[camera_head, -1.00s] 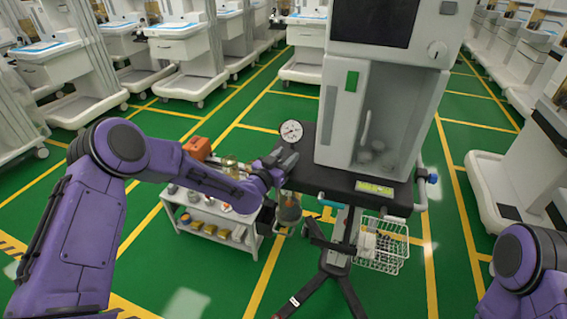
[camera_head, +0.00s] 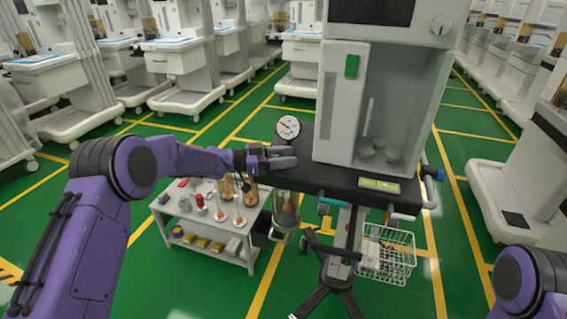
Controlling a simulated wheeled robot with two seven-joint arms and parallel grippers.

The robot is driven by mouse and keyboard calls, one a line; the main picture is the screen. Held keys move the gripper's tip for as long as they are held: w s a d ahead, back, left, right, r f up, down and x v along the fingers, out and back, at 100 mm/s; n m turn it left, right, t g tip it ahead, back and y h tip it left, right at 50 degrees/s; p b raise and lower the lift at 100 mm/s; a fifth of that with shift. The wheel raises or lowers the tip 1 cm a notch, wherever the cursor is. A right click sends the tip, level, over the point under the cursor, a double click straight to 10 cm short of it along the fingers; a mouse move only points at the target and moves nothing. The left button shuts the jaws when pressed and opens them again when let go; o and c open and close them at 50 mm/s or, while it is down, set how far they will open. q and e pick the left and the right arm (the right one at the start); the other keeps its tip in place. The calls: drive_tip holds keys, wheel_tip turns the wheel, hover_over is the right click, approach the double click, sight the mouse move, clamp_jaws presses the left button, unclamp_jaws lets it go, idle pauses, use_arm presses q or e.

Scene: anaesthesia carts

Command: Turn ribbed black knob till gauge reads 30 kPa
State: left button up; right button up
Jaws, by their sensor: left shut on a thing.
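The round white gauge (camera_head: 288,127) stands at the left edge of the cart's black shelf in the head view. Its dark needle shows, but the reading is too small to make out. My left gripper (camera_head: 284,157) is just below the gauge at the shelf's left end, with its fingers pointing right. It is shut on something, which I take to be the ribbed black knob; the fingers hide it. A glass jar (camera_head: 286,210) hangs below the gripper. My right gripper is out of view; only part of my right arm shows at the lower right.
The grey cart cabinet (camera_head: 335,105) rises behind the black shelf (camera_head: 325,178). A white wire basket (camera_head: 388,262) hangs below. A low trolley (camera_head: 238,242) with bottles and small items stands under my left arm. More carts line the back and right; green floor lies between.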

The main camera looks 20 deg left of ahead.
use_arm(q)
drive_tip(key=shift+m+g+h+b, duration=0.4)
drive_tip(key=shift+m+g, duration=0.2)
drive_tip(key=shift+g, duration=0.2)
drive_tip(key=shift+r, duration=0.1)
drive_tip(key=o, duration=1)
drive_tip(key=shift+c, duration=0.2)
drive_tip(key=b+v, duration=0.1)
drive_tip(key=v, duration=0.9)
drive_tip(key=shift+a, duration=0.25)
drive_tip(key=shift+s, duration=0.15)
